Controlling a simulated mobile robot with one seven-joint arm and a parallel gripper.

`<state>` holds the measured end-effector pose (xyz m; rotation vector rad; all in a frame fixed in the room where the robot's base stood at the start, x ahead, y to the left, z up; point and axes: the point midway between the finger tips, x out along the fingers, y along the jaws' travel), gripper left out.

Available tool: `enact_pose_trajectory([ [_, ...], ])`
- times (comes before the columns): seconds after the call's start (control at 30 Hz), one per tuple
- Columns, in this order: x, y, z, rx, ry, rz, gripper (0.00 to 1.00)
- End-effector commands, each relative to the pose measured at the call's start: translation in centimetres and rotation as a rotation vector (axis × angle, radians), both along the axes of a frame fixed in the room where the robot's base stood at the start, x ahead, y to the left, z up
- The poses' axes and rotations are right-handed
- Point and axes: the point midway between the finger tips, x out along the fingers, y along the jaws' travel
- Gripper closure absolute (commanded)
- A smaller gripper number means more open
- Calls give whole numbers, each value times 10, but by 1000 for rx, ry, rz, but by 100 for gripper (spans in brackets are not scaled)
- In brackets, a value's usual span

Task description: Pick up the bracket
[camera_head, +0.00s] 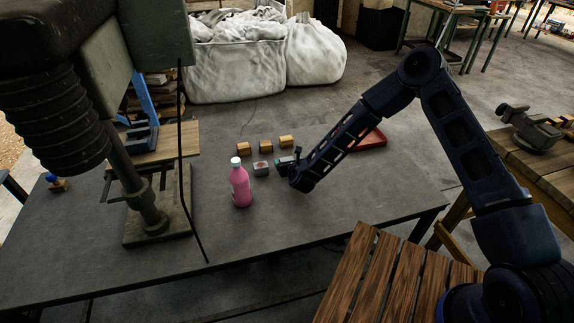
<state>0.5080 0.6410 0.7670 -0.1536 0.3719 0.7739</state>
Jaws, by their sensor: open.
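My arm reaches over the dark table (330,215), and my gripper (281,166) is low near its middle. The gripper is small in this view, and its jaws look open with nothing clearly held. A small grey piece with a reddish mark (261,168) lies just left of the jaws. A small teal-topped piece (286,160) shows right at the jaws, partly hidden by them. I cannot tell for sure which small piece is the bracket, nor whether the fingers touch either one.
A pink bottle (241,186) stands upright left of and nearer than the gripper. Three orange-brown blocks (265,146) lie in a row behind. A red tray (372,139) is partly behind my arm. A drill press (146,222) stands at the left. The table's front right is clear.

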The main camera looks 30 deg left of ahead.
Motion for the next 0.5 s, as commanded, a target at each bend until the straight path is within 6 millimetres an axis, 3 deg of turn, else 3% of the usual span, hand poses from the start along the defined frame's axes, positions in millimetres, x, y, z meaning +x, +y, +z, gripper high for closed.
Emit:
enact_pose_trajectory([
  [0.37, 8, 9, -6, -1, 0, 1, 20],
  [0.4, 8, 9, -6, -1, 0, 1, 22],
  [0.5, 8, 9, -6, -1, 0, 1, 42],
])
